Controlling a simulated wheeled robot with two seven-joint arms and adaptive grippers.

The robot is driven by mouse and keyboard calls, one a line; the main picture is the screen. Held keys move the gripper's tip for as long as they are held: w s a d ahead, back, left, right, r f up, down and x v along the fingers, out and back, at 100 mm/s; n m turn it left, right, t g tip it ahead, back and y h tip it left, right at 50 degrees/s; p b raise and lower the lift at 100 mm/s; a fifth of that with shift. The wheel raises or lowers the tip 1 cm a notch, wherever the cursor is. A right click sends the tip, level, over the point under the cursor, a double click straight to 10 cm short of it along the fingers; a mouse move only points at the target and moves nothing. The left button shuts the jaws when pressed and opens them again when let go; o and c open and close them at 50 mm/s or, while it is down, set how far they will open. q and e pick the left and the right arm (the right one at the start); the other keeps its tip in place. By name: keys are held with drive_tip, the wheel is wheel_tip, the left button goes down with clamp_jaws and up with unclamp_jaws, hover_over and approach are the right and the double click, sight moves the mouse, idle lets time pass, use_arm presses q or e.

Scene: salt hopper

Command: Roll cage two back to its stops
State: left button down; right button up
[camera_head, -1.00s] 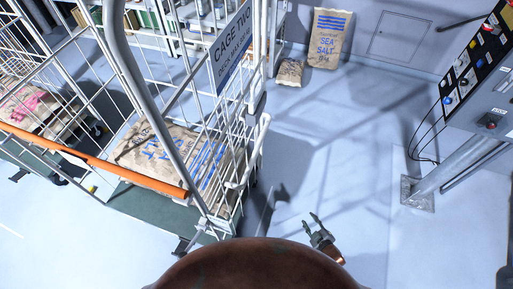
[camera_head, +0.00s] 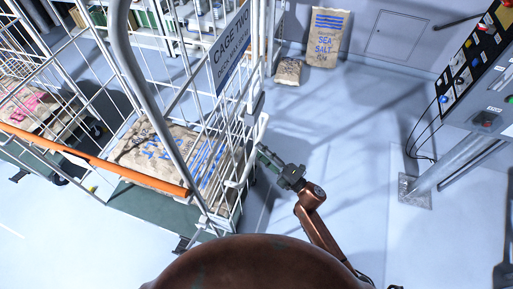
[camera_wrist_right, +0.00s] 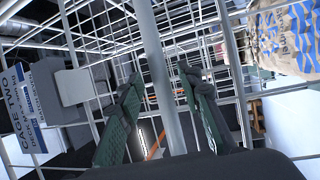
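Cage two (camera_head: 229,118) is a white wire roll cage on a dark green base at the left of the head view. It bears a CAGE TWO sign (camera_head: 231,50) and holds printed sacks (camera_head: 165,152). A pale handle (camera_head: 262,128) sticks out on its right side. My right gripper (camera_head: 264,156) is at this handle. In the right wrist view its green fingers (camera_wrist_right: 160,100) are open, with a pale upright bar (camera_wrist_right: 157,60) seen between them. Gaps show on both sides of the bar. My left gripper is not in view. No stops can be made out.
An orange bar (camera_head: 98,162) crosses the cage's front. A sea salt sack (camera_head: 326,38) and a smaller sack (camera_head: 289,71) stand by the back wall. A control panel (camera_head: 478,75) on a post is at the right. The floor between is clear.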

drive_tip(key=shift+x, duration=1.25)
drive_tip(key=shift+c, duration=0.6)
clamp_jaws()
